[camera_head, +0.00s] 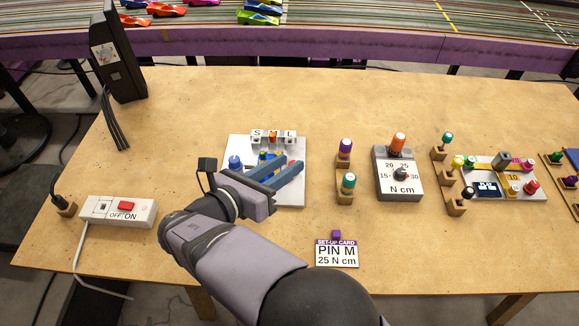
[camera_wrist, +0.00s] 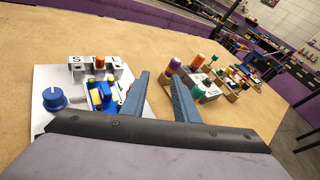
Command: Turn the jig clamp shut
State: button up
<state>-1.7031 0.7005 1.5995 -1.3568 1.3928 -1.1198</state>
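The jig is a white plate (camera_head: 237,145) left of the table's middle, also in the wrist view (camera_wrist: 45,78). A blue knob (camera_head: 235,161) stands at its left side and shows in the wrist view (camera_wrist: 55,98) with a pale pointer or bar towards the car. A blue and yellow car (camera_wrist: 104,95) sits in the jig, partly hidden. An orange pin (camera_wrist: 100,62) stands at the middle of the blocks marked S, M and L. My gripper (camera_wrist: 160,80) is open and empty, its blue fingers over the plate's right part, apart from the knob.
A set-up card (camera_head: 336,254) reads PIN M, 25 N cm. A grey torque box (camera_head: 399,185) and pegs in wooden holders stand to the right. A power switch (camera_head: 118,211) lies front left, a black stand (camera_head: 119,55) back left.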

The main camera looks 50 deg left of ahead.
jog(key=f, duration=0.3)
jog(key=shift+s+d+f+n+y, duration=0.1)
jog(key=shift+d+n+y, duration=0.1)
jog(key=shift+n+y, duration=0.15)
jog(key=shift+s+a+f+m+g+y, duration=0.3)
jog(key=shift+a+f+g+y, duration=0.1)
jog(key=shift+a+f, duration=0.1)
jog(key=shift+s+a+f+m+g+y, duration=0.15)
jog(key=shift+s+a+f+g+y, duration=0.1)
jog(key=shift+a+f+g, duration=0.2)
jog(key=shift+s+a+f+m, duration=0.1)
jog(key=shift+a+f+m, duration=0.05)
jog(key=shift+m, duration=0.25)
jog(key=shift+x, duration=3.65)
grip_shut()
